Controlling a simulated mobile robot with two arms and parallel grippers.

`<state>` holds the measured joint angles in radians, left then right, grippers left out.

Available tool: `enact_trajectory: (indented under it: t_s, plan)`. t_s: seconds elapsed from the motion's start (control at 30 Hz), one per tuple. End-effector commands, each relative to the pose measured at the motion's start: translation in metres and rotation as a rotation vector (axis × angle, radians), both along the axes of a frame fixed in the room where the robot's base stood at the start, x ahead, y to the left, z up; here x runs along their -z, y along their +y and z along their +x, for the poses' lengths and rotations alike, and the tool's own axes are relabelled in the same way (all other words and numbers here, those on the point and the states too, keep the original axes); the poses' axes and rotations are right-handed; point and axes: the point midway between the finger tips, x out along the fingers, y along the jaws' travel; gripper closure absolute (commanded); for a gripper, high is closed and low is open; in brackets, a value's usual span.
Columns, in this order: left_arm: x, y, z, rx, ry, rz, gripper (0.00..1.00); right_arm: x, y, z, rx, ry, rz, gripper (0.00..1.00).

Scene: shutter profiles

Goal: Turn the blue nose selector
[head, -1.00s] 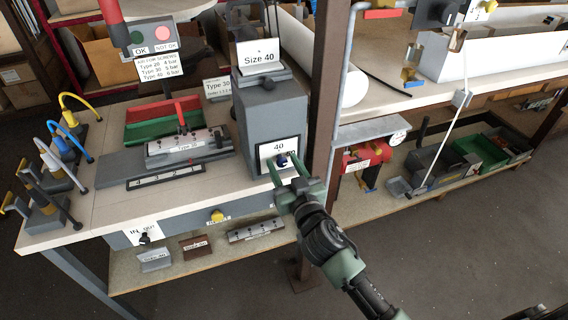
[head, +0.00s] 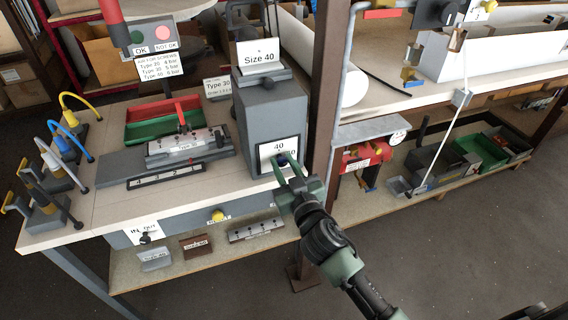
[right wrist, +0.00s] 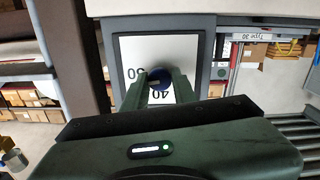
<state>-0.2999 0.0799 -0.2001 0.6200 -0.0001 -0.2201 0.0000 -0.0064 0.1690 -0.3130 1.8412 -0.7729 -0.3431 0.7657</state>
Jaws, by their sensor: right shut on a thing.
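The blue nose selector (right wrist: 160,77) is a small round blue knob on a white plate (right wrist: 130,50) marked 40 and 30, which appears upside down in the right wrist view. In the head view the knob (head: 282,160) sits low on the front of the grey block (head: 268,115) with the "Size 40" sign on top. My right gripper (right wrist: 160,88) is shut on the knob, with one finger on each side of it. The fingers hide part of the knob, and I cannot tell clearly where it points. My left gripper is not in view.
A brown upright post (head: 325,110) stands close to the right of the grey block. A fixture with a clamp (head: 187,143) and red and green trays (head: 163,122) lie to the left on the bench. A yellow knob (head: 217,215) is on the bench front.

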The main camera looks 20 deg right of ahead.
Motion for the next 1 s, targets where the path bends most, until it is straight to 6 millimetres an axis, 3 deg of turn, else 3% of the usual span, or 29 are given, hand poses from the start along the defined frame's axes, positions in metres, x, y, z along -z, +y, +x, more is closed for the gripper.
enact_trajectory:
  t_s: [1.0]
  plan:
    - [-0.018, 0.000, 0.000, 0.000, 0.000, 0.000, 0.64, 0.001, 0.003, 0.000, -0.002, -0.074, -0.945, 1.00]
